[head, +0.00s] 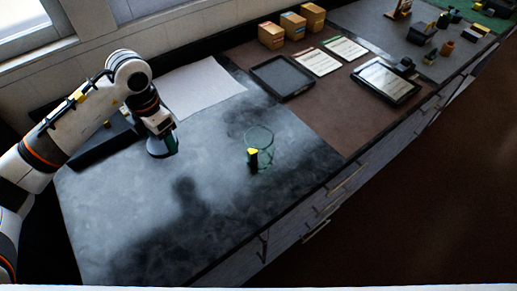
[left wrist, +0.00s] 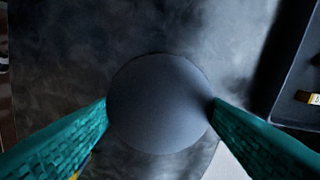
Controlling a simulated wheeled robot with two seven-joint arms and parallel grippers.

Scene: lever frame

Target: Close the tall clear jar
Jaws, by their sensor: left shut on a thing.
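The tall clear jar (head: 261,137) stands on the dark stone-look counter, right of my left gripper (head: 170,143) in the head view. It is see-through with a greenish rim, and its mouth looks uncovered. My left gripper is shut on a round dark grey lid (left wrist: 160,104), gripped by its edges between the green fingers in the left wrist view. In the head view the lid (head: 158,153) shows below my gripper, apart from the jar. Whether it touches the counter I cannot tell. My right gripper is not in view.
A pale sheet (head: 205,88) lies behind my gripper. A black tray (head: 282,77), papers (head: 316,62) and several boxes (head: 292,25) are farther right. The counter's front left (head: 130,225) is clear.

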